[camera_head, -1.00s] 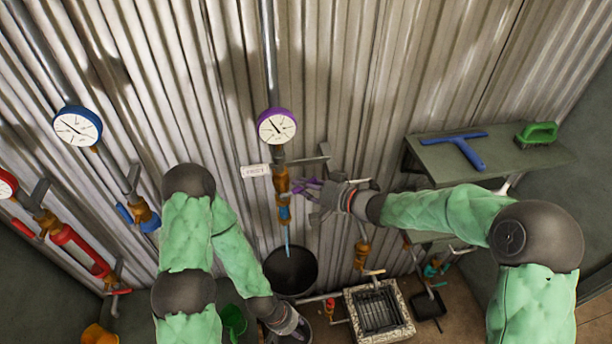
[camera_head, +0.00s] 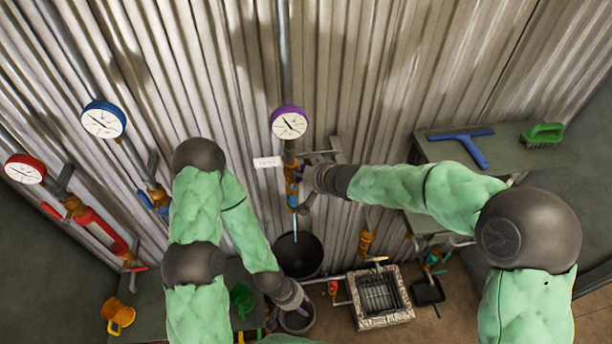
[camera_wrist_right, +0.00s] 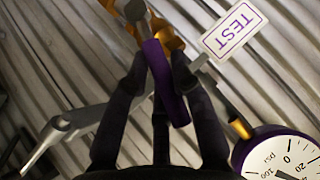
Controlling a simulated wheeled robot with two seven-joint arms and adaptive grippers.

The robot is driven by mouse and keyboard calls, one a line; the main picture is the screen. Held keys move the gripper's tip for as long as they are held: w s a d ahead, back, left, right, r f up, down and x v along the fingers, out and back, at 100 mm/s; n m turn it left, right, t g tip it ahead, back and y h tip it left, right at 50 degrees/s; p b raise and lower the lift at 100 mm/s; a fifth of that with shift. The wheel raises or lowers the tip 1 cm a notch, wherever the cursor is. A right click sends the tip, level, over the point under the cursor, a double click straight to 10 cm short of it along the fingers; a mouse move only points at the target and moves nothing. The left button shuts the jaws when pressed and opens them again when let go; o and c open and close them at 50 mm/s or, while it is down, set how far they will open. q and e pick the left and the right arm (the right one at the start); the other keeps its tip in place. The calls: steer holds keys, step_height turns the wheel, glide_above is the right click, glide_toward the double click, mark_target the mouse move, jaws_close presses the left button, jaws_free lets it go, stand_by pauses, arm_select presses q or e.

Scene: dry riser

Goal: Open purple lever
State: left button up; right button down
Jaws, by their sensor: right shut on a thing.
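The purple lever (camera_wrist_right: 168,85) shows in the right wrist view, running down from an orange brass valve (camera_wrist_right: 165,35). My right gripper (camera_wrist_right: 165,100) has its dark fingers on both sides of the lever and is shut on it. In the head view this right gripper (camera_head: 305,182) is at the valve (camera_head: 291,178) below the purple gauge (camera_head: 289,123), and mostly hides the lever. A thin bluish stream (camera_head: 295,228) hangs below the valve over a black bucket (camera_head: 299,256). My left gripper (camera_head: 298,306) is low, by a dark pot; its fingers are unclear.
A white TEST tag (camera_wrist_right: 235,29) is beside the valve. A grey bracket (camera_head: 334,150) stands right of the pipe. Blue (camera_head: 103,120) and red (camera_head: 25,169) gauges are on the left. A shelf (camera_head: 500,155) holds a blue squeegee and green brush. A drain grate (camera_head: 378,296) is below.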

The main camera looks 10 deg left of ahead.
steer(key=shift+a+r, duration=0.1)
steer(key=shift+a, duration=0.05)
stand_by(0.4)
steer(key=c, duration=1)
jaws_free()
steer(key=shift+s, duration=0.1)
steer(key=shift+v, duration=3.65)
steer(key=shift+r, duration=0.1)
